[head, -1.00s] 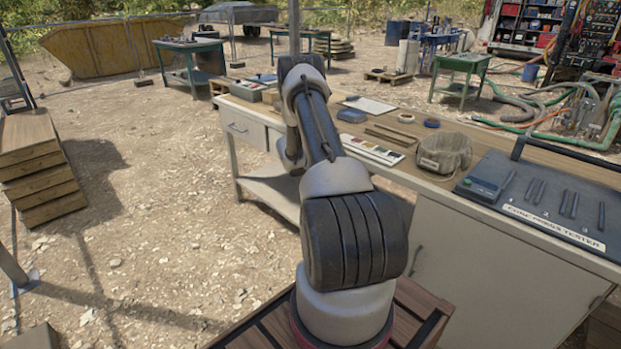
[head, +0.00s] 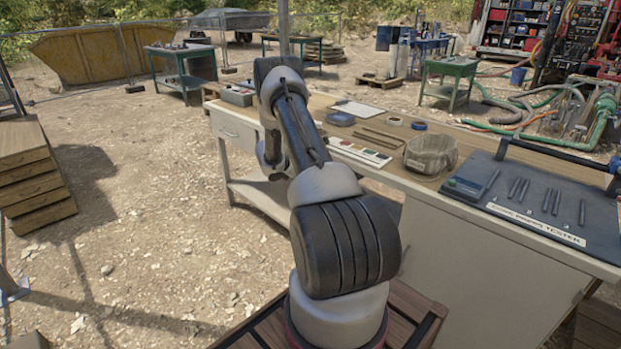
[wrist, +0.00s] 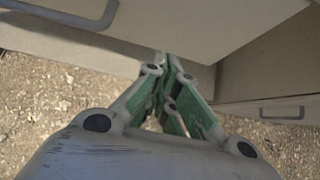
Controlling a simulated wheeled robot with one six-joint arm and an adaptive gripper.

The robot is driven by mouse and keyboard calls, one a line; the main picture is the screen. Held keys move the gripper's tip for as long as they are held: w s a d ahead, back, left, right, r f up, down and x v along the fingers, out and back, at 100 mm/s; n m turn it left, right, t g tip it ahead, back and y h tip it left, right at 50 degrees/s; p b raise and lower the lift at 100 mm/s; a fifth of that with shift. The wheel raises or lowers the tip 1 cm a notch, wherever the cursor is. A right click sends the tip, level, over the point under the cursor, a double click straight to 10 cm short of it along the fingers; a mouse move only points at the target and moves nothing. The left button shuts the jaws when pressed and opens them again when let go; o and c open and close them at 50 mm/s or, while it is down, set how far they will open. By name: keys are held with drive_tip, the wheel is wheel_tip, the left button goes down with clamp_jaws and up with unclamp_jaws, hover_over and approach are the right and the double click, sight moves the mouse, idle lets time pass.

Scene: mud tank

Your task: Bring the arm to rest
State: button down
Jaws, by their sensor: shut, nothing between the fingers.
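My arm rises from my base in the head view and bends over beside the workbench (head: 470,218). Its far end, with the gripper, is hidden behind the arm there. In the wrist view my gripper (wrist: 172,78) has its green fingers drawn together, with nothing held. The fingertips lie in front of a pale bench panel (wrist: 185,18) in that picture; whether they touch it I cannot tell.
The bench carries a fabric pouch (head: 431,155), a dark tester (head: 530,202), a paint card (head: 359,152) and a grey box (head: 238,95). A drawer handle (wrist: 75,16) is close in the wrist view. Stacked timber (head: 35,170) stands left. Open gravel (head: 140,200) lies between.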

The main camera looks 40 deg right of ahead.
drive_tip(key=v, duration=0.8)
drive_tip(key=shift+w+a, duration=0.15)
drive_tip(key=shift+w, duration=0.05)
drive_tip(key=shift+r, duration=0.1)
drive_tip(key=s+a+r+m+g+y, duration=0.1)
drive_tip(key=s+m+g, duration=0.1)
drive_tip(key=s+m, duration=0.3)
drive_tip(key=s+a+r+m+g+y, duration=0.1)
drive_tip(key=s+a+m+g, duration=0.15)
drive_tip(key=s, duration=0.55)
drive_tip(key=s+a+r+m+t+y, duration=0.3)
drive_tip(key=s+a+r+m+t, duration=0.1)
drive_tip(key=s+a+r, duration=0.8)
drive_tip(key=s+a+r+m+t+y, duration=0.4)
drive_tip(key=s+a+r+m, duration=0.3)
drive_tip(key=s+a+r, duration=0.6)
drive_tip(key=a+r, duration=0.4)
drive_tip(key=r, duration=0.3)
drive_tip(key=shift+s+a+r, duration=0.15)
drive_tip(key=shift+a+r, duration=0.05)
drive_tip(key=shift+r, duration=0.1)
drive_tip(key=shift+t, duration=0.25)
